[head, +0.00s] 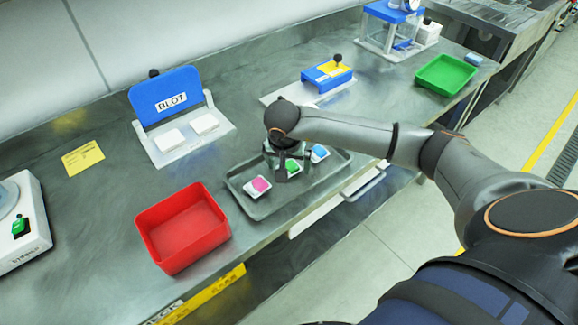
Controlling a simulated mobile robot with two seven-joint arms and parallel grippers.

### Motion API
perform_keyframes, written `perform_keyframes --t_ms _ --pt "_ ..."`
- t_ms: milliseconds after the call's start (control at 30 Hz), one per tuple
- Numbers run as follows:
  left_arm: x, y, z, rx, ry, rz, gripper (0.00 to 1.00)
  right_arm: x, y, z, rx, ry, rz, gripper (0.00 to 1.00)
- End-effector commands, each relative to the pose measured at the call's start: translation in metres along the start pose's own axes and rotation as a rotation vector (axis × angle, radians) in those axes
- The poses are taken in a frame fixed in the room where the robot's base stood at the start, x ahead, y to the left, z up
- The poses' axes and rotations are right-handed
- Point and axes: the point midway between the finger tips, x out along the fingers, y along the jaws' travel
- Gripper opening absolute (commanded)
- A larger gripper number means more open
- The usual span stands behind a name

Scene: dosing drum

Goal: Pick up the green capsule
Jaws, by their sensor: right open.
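The green capsule (292,166) sits in a grey tray (262,212) on the metal bench, between a pink capsule (257,184) and a blue capsule (320,152). My right gripper (282,168) points down over the tray, with its fingers at the green capsule. It is open, and part of the capsule is hidden behind a finger. I cannot tell whether the fingers touch it. My left gripper is not in view.
A red bin (182,228) stands left of the tray, and a green bin (445,75) at the far right. A blue "BLOT" stand (168,97) is behind, near a blue and yellow box (327,76). A yellow note (83,158) lies at left. The bench's front edge runs close to the tray.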

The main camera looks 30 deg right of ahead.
Motion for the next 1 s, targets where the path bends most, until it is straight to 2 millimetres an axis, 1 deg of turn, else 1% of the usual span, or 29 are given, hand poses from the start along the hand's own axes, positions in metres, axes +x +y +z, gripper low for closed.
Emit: perform_keyframes --t_ms 233,1000 --pt "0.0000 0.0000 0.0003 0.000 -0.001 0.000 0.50 0.0021 -0.0002 0.0000 -0.001 0.001 -0.001 0.99" --pt "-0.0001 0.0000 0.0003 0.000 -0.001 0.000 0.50 0.0016 -0.0001 0.0000 0.000 0.000 0.000 0.12"
